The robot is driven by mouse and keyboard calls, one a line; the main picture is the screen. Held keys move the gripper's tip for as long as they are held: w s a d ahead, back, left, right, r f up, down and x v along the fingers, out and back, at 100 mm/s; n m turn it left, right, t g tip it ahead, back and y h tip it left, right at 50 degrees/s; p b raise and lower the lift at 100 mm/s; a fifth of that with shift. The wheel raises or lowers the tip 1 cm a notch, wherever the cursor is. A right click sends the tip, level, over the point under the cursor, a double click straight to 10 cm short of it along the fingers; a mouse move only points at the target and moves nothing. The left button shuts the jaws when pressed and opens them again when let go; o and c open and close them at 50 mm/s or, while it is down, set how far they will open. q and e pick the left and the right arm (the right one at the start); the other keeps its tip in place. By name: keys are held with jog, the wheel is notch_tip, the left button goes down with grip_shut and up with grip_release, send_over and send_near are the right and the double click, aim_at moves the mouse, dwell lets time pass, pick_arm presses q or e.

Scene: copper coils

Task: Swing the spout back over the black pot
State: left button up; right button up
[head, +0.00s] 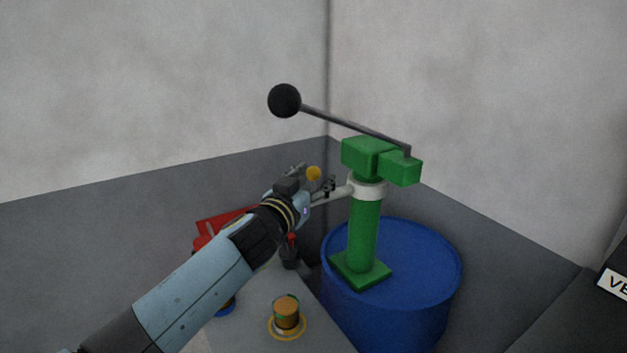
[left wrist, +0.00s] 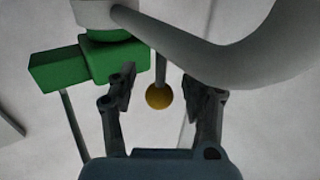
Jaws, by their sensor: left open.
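A green hand pump (head: 363,228) stands upright on a blue drum (head: 395,310). Its pale spout (head: 337,194) runs left from a white collar towards my left gripper. A yellow ball knob (head: 313,173) shows just above the gripper. My left gripper (head: 325,186) is open at the outer part of the spout, partly hiding it. In the left wrist view, the knob (left wrist: 158,96) on its thin stem appears between the two open fingers, apart from both. The spout (left wrist: 225,52) curves across beyond them. I cannot make out the black pot clearly; my arm covers that area. My right gripper is out of view.
The pump's long lever ends in a black ball (head: 284,100) at upper left. A grey table (head: 245,328) holds a coil (head: 286,312) inside a yellow ring. A red object (head: 215,222) is partly behind my arm. Walls meet behind the drum.

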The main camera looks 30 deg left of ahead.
pick_arm(q)
jog(key=shift+c, duration=0.2)
grip_shut()
dwell(0.3)
jog(key=shift+w+p, duration=0.1)
jog(key=shift+p, duration=0.25)
jog(key=shift+w+h, duration=0.1)
jog(key=shift+h, duration=0.2)
jog(key=shift+w+a+f+m+p, duration=0.1)
jog(key=shift+w+f+m+p, duration=0.05)
jog(key=shift+m+p, duration=0.2)
